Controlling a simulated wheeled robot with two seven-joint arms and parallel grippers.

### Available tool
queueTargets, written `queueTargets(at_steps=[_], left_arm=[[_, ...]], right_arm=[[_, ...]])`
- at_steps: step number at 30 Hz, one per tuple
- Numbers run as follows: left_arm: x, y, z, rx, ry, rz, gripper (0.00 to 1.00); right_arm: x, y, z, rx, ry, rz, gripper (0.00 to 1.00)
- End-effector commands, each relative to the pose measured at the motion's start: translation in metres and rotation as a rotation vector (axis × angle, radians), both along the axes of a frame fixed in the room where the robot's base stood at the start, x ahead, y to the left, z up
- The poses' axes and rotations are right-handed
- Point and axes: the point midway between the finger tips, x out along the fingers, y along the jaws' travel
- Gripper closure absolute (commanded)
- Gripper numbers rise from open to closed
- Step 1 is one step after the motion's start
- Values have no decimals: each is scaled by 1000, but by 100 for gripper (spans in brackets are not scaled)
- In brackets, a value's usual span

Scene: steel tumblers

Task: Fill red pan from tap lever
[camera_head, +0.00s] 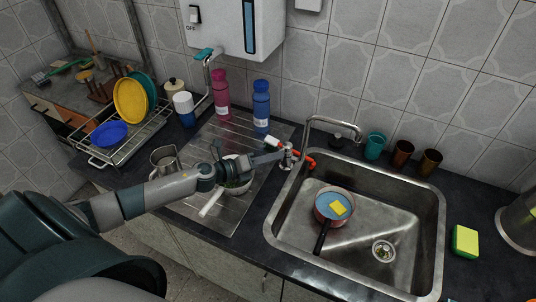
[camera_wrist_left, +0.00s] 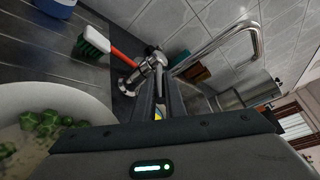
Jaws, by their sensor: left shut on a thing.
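The red pan (camera_head: 321,211) sits in the sink, its black handle toward the front. Its inside looks blue, and I cannot tell whether that is water. A yellow piece (camera_head: 338,208) lies in it. The steel tap (camera_head: 304,140) stands at the sink's back left corner and also shows in the left wrist view (camera_wrist_left: 250,31). My left gripper (camera_head: 276,156) reaches its base from the left and is shut on the tap lever, which its fingers mostly hide (camera_wrist_left: 168,105). I see no clear water stream. My right gripper is out of view.
A white pan (camera_head: 211,203) with green pieces lies under my left wrist.

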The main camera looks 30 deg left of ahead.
Motion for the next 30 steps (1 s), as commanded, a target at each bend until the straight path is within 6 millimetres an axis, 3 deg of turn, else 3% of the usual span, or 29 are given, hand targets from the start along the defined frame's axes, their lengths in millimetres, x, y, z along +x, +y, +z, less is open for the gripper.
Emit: queueTargets(at_steps=[9, 10, 12, 23, 30], left_arm=[[1, -1, -1, 0, 1, 4, 100], [1, -1, -1, 0, 1, 4, 87], [1, -1, -1, 0, 1, 4, 71], [0, -1, 0, 1, 0, 3, 71], [-12, 6, 1, 1, 0, 4, 71]], right_arm=[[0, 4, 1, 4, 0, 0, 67], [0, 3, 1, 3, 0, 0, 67], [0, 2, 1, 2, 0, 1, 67], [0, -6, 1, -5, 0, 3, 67], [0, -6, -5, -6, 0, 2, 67]])
